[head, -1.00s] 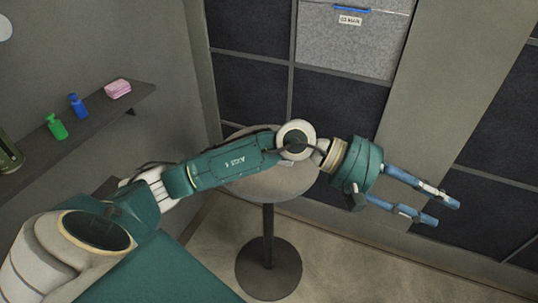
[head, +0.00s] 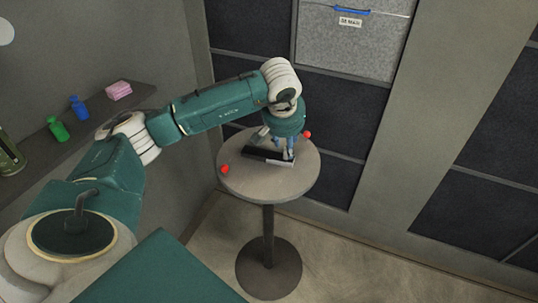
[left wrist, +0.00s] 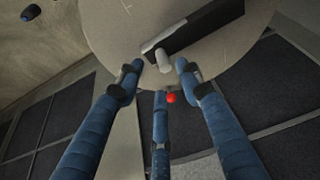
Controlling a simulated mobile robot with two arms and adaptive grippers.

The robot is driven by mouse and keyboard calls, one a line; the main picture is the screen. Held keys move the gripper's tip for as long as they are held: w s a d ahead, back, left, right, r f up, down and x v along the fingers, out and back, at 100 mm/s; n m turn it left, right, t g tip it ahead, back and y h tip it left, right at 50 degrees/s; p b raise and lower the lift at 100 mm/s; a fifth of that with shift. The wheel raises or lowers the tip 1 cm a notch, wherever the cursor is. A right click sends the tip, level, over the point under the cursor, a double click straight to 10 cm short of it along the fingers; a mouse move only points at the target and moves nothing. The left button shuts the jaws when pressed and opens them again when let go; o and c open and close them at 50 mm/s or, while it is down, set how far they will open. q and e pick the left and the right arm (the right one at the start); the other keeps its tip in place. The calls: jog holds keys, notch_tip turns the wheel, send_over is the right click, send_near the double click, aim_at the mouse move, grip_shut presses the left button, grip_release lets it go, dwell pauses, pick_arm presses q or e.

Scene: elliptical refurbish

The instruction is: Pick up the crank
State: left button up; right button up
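A dark elongated piece (head: 258,153) with a silver bar (head: 281,163) at its front lies on the round table (head: 240,185). Which part is the crank I cannot tell for sure. Two red knobs show, one at the left (head: 225,169) and one at the right back (head: 307,134). My left gripper (head: 285,150) points down over the table, at the dark piece. In the left wrist view its blue fingers (left wrist: 159,78) are spread apart, with a short pale grey cylinder (left wrist: 163,61) just beyond them. A red knob (left wrist: 171,98) shows between the fingers. Contact cannot be made out. My right gripper is out of view.
The table stands on a single post with a round base (head: 268,268). Dark panels stand behind the table.

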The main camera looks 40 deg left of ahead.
aim_at(285, 160)
pick_arm(q)
jog(key=x, duration=0.1)
jog(key=p+x, duration=0.2)
jog(key=x, duration=0.1)
jog(key=shift+a+f, duration=0.1)
jog(key=shift+a, duration=0.2)
jog(key=shift+w+a+f, duration=0.1)
jog(key=shift+w+f, duration=0.05)
jog(key=shift+f, duration=0.3)
grip_shut()
jog(key=shift+r, duration=0.15)
